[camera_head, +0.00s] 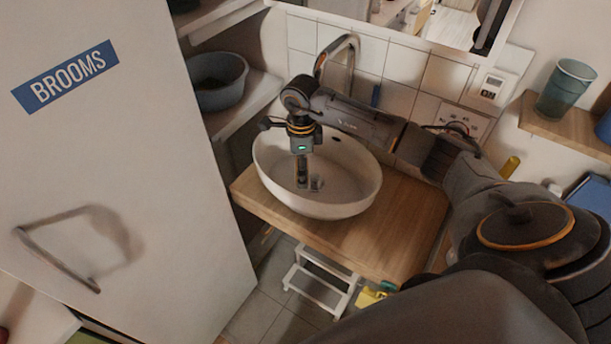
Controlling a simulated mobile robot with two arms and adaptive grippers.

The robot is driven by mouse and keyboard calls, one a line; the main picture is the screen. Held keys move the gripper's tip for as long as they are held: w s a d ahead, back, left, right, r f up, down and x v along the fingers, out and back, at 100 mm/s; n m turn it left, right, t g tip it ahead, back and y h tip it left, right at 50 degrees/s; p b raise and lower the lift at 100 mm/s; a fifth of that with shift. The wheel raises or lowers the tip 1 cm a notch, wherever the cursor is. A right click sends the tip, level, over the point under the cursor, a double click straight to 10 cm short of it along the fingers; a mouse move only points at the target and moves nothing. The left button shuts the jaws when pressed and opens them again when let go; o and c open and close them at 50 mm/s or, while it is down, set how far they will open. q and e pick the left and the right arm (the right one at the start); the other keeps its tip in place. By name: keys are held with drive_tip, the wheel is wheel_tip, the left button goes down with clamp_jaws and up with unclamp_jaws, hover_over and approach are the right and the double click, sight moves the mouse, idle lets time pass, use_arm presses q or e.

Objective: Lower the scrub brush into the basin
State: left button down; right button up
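The white oval basin (350,200) sits on a wooden counter below a tiled wall. My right arm reaches in from the right, and my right gripper (308,184) points down over the inside of the basin. Its dark fingers look small against the white bowl, and I cannot tell whether they are open or shut. I cannot make out a scrub brush in or below the fingers. My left gripper is out of view.
A curved tap (341,44) rises behind the basin, close to my arm. The wooden counter (385,232) is bare in front. A white cabinet door labelled BROOMS (150,170) stands at left. A grey tub (218,92) sits on a shelf; a white step stool (318,290) stands below.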

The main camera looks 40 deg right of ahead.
drive_tip(key=shift+f+b, duration=1.85)
drive_tip(key=shift+f, duration=0.55)
drive_tip(key=shift+f+b, duration=1.05)
drive_tip(key=shift+f, duration=0.2)
drive_tip(key=o, duration=1)
drive_tip(key=shift+o, duration=0.2)
